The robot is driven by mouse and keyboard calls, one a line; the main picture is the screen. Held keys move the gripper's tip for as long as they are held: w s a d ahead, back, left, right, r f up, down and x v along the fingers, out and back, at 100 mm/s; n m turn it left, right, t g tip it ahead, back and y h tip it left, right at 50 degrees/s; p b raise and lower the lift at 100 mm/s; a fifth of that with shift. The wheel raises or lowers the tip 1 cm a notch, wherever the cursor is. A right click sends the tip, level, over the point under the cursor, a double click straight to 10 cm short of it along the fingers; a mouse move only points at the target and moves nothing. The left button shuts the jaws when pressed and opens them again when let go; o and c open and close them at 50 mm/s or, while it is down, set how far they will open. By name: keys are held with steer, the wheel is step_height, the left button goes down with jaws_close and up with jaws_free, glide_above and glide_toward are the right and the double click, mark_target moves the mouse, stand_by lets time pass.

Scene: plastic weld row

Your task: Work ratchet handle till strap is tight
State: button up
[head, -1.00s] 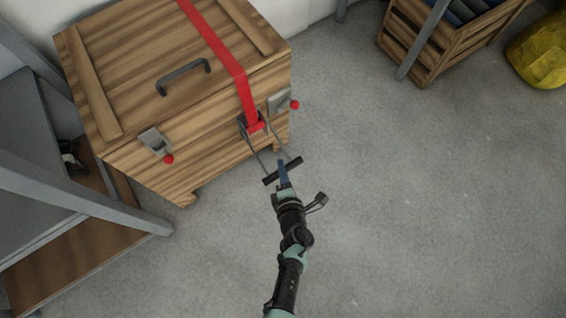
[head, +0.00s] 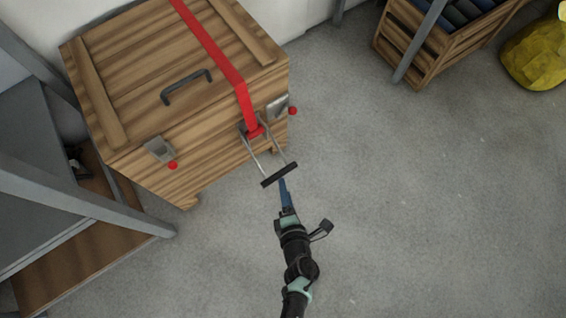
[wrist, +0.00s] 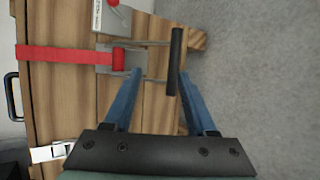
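The ratchet handle (head: 279,174) is a black crossbar on two thin metal arms, sticking out from the front of a wooden crate (head: 190,150). A red strap (head: 222,62) runs over the crate lid down to the ratchet (head: 252,131). My gripper (head: 283,181) is just below the bar in the head view, with a small apparent gap. In the wrist view my gripper (wrist: 160,73) has its two blue fingers apart and nothing held. The handle bar (wrist: 175,62) lies near the right fingertip there; I cannot tell whether they touch.
Metal latches with red knobs sit left (head: 160,150) and right (head: 278,107) of the ratchet. A grey shelf frame (head: 85,198) stands at left. A slatted crate (head: 405,52) and yellow sack (head: 538,52) are at upper right. The floor at right is clear.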

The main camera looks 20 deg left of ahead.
steer(key=p+v, duration=0.1)
steer(key=v, duration=0.4)
steer(key=shift+s+d+r, duration=0.1)
steer(key=shift+s+d, duration=0.05)
steer(key=shift+s, duration=0.1)
